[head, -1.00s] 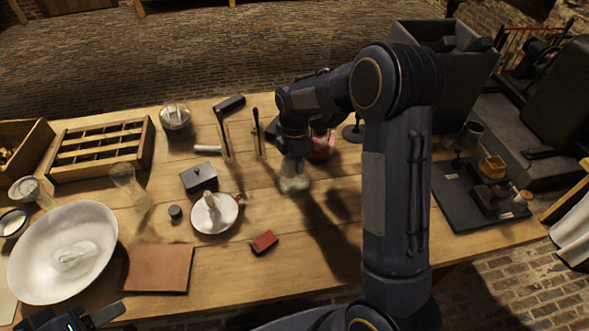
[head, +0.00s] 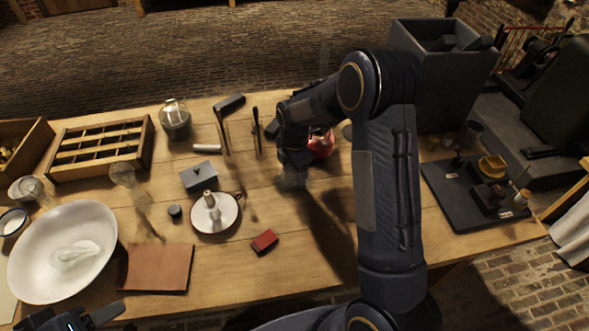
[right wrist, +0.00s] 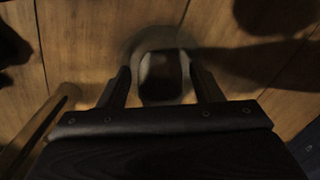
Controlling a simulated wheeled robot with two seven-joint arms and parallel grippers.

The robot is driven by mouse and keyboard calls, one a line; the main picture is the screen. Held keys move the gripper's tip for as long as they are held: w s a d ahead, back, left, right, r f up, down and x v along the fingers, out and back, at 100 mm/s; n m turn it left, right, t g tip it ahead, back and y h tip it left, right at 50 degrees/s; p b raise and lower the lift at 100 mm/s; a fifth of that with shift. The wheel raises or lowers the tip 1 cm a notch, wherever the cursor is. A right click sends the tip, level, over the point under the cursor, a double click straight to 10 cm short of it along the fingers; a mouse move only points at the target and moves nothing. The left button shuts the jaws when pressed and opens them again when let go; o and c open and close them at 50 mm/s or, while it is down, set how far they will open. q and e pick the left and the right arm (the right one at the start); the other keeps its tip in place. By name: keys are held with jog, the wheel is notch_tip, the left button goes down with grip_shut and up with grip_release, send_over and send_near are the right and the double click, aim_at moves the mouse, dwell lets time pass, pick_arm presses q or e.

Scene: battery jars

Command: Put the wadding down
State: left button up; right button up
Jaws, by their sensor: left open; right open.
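My right gripper (head: 291,180) is low over the middle of the table, with its fingers open. A pale, greyish, rounded thing (right wrist: 160,75) is between the fingers in the right wrist view, apparently with a wider round part around it. It is dark there, and I cannot tell whether it is the wadding or glass, or whether the fingers touch it. A whitish, soft-looking lump (head: 75,254) lies in the wide white bowl (head: 35,285) at the left. My left gripper (head: 75,322) is open at the lower left edge, in front of the bowl, and partly cut off.
A red thing (head: 321,146) stands just beyond my right gripper. A candlestick dish (head: 228,216), a grey box (head: 199,178) and a small red block (head: 265,241) are to its left. A black board (head: 455,205) with small tools is at the right.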

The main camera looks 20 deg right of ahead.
jog(key=shift+r, duration=0.6)
notch_tip(320, 180, up, 11)
jog(key=s+r+m+t+y, duration=0.1)
jog(key=s+r+m, duration=0.35)
jog(key=s, duration=0.25)
jog(key=s+r+m+t+y, duration=0.2)
jog(key=s+r+m, duration=0.1)
jog(key=s+m, duration=0.35)
jog(key=s+a+m+t, duration=0.1)
jog(key=s+a+m, duration=0.1)
jog(key=s+m, duration=0.3)
jog(key=s+a+f+m+t, duration=0.1)
jog(key=s+a+m, duration=0.1)
jog(key=s+m, duration=0.3)
jog(key=s, duration=0.4)
jog(key=shift+s+a+f+t+y, duration=0.3)
jog(key=shift+a+y, duration=0.1)
